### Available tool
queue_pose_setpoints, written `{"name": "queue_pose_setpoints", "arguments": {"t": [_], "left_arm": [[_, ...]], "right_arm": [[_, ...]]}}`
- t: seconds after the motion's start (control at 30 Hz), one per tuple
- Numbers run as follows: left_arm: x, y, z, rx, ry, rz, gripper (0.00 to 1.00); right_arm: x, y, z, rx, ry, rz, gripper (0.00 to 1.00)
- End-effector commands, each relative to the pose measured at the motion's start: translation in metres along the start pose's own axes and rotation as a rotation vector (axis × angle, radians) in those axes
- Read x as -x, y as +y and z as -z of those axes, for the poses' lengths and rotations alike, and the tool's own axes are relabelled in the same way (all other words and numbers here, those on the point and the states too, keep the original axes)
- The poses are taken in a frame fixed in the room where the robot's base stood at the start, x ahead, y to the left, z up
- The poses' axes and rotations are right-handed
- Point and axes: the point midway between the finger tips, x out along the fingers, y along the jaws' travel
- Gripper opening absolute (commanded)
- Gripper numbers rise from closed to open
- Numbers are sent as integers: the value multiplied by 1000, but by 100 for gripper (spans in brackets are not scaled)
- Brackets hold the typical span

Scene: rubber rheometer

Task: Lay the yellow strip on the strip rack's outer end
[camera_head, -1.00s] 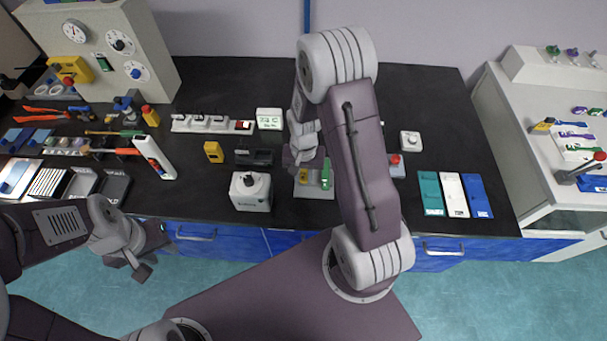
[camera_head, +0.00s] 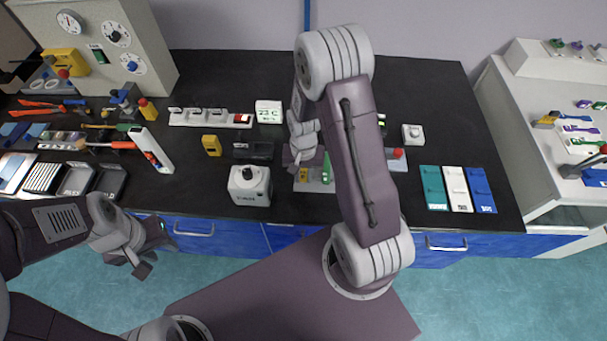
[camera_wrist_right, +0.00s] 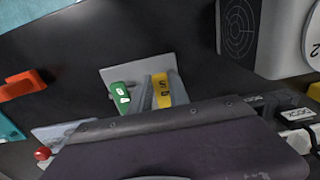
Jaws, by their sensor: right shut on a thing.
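The yellow strip (camera_head: 303,174) is at my right gripper (camera_head: 297,162) in the head view; in the right wrist view, the yellow strip (camera_wrist_right: 162,92) lies between grey finger-like pieces over a light grey plate (camera_wrist_right: 122,74). My right gripper is shut on it, though its fingertips are partly hidden by a dark bar. I take the grey plate with a green strip (camera_wrist_right: 122,95) beside the yellow one for the strip rack; its outer end is hard to tell. In the head view, the green strip (camera_head: 326,170) stands right of the gripper. My left gripper (camera_head: 132,262) hangs empty in front of the bench, fingers apart.
A white box with a black knob (camera_head: 249,187) stands left of the rack, and a red-button box (camera_head: 398,160) right of it. Teal, white and blue panels (camera_head: 457,190) lie further right. Tools and trays crowd the left. The black bench top (camera_head: 430,100) is clear at the back right.

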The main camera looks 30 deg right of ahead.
Motion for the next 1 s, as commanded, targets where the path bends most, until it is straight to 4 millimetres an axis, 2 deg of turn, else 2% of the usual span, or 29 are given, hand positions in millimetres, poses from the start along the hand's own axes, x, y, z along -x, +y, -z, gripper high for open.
{"name": "queue_pose_setpoints", "arguments": {"t": [0.07, 0.1, 0.17, 0.2, 0.53, 0.8, 1.0], "left_arm": [[-2, 0, 0, 0, 0, 0, 36], [-1, 0, 0, 0, 0, 0, 36], [-1, 0, 0, 0, 0, 0, 36], [-1, 0, 0, 0, 0, 0, 36], [0, 0, 0, 0, 0, 0, 36], [5, 0, 0, 0, 0, 0, 36], [6, 0, 1, 0, 0, 0, 36]], "right_arm": [[-2, 0, 0, 0, 0, 0, 0], [-2, 0, 0, 0, 0, 0, 27], [-2, 0, 0, 0, 0, 0, 44], [-2, 0, 0, 0, 0, 0, 47], [3, 0, 0, 0, 1, 1, 47], [60, 0, 1, 0, 5, 2, 47], [86, 0, 1, 0, 2, 1, 47]]}}
